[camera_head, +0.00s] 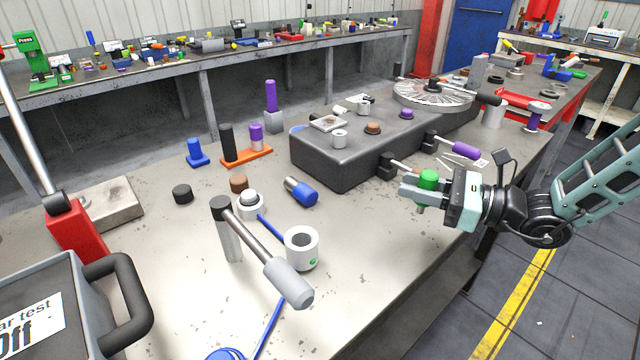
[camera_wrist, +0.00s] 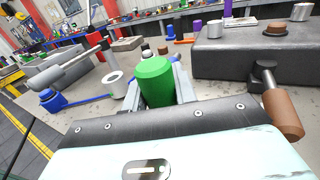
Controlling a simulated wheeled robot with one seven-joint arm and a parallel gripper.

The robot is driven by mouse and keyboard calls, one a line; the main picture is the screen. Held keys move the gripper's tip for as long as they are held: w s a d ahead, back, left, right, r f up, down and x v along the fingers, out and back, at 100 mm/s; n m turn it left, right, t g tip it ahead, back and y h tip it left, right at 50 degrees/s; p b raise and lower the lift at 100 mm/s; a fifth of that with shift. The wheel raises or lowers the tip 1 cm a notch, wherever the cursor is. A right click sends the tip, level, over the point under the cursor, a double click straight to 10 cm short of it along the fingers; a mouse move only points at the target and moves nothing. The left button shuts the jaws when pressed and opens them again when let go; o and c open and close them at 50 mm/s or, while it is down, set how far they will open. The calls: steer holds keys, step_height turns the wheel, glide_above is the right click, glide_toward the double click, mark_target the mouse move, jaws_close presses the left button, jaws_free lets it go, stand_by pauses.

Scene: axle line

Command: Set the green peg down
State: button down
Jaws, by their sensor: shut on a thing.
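The green peg (camera_head: 429,178) is a short green cylinder, held between the fingers of my gripper (camera_head: 424,190). In the wrist view the peg (camera_wrist: 155,82) stands upright between the two grey fingers of my gripper (camera_wrist: 158,96). My gripper is shut on it above the front edge of the grey workbench (camera_head: 400,245), in front of the dark block.
A dark block (camera_head: 345,165) with side handles stands just behind my gripper. Left of it lie a blue cylinder (camera_head: 302,192), a white ring (camera_head: 302,248) and a grey-headed lever (camera_head: 285,280). The bench between ring and gripper is clear.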

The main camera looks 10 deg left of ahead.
steer(key=s+a+r+n+g, duration=0.3)
steer(key=a+g, duration=0.1)
steer(key=a, duration=0.2)
steer(key=f, duration=0.9)
steer(key=shift+s+a+f, duration=0.1)
steer(key=shift+s+a, duration=0.05)
steer(key=shift+a, duration=0.05)
steer(key=shift+b, duration=0.3)
steer(key=shift+f, duration=0.2)
steer(key=c, duration=1.1)
jaws_free()
steer(key=shift+r, duration=0.1)
